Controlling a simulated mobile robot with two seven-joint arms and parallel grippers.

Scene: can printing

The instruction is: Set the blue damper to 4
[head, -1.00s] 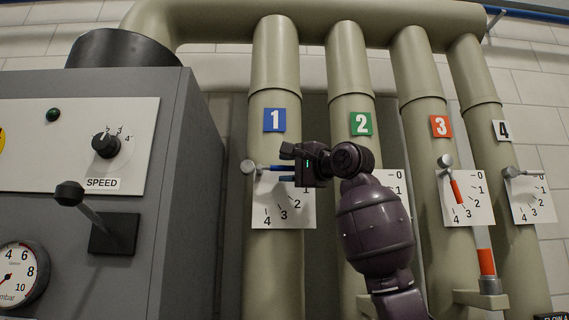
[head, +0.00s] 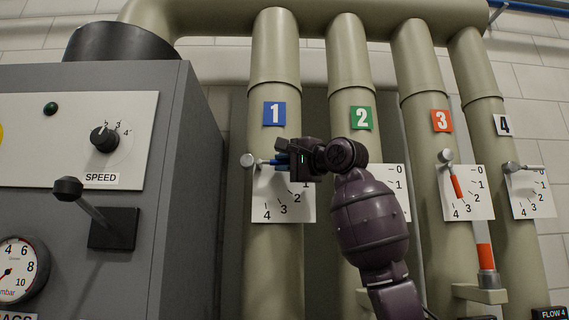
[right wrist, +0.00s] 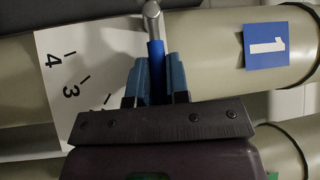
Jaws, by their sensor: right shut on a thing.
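The blue damper lever (right wrist: 156,58) sits on the pipe marked with a blue 1 (head: 274,114). Its pivot is a silver knob (head: 247,160) at the left of the white dial plate (head: 268,208), which bears the numbers 3 and 4 in view. The lever points right, near level, toward the upper end of the scale. My right gripper (head: 282,160) is shut on the blue lever; in the right wrist view its blue fingers (right wrist: 154,82) stand on both sides of the handle. The gripper hides the upper scale numbers. My left gripper is not in view.
Pipes marked 2 (head: 361,118), 3 (head: 441,121) and 4 (head: 503,125) stand to the right with their own dials. The red lever (head: 456,187) points down and right. A grey cabinet (head: 180,150) with a speed knob (head: 103,139) and black-handled lever (head: 67,188) stands left.

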